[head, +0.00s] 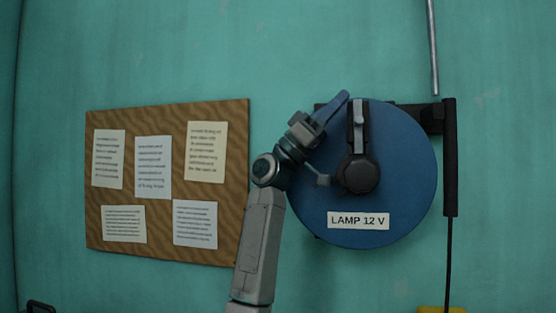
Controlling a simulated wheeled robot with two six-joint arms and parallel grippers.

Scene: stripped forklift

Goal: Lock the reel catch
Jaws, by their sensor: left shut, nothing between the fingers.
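A round blue reel (405,165) hangs on the green wall, with a white label reading LAMP 12 V (358,220). At its middle is a black round hub (358,176). A black upright bar with a grey strip, seemingly the catch (359,125), runs from the hub up to the reel's top edge. My left gripper (342,97) comes in from the lower left, in front of the reel's upper left. Its fingers are shut and empty, pointing up and right, just left of the bar. I cannot tell whether they touch it. My right gripper is out of view.
A brown board (166,193) with several paper sheets hangs on the wall at left, partly behind my left arm. A black bracket (450,157) with a dark cable stands right of the reel. A grey pipe (433,50) runs above. A yellow object (440,310) shows at the bottom edge.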

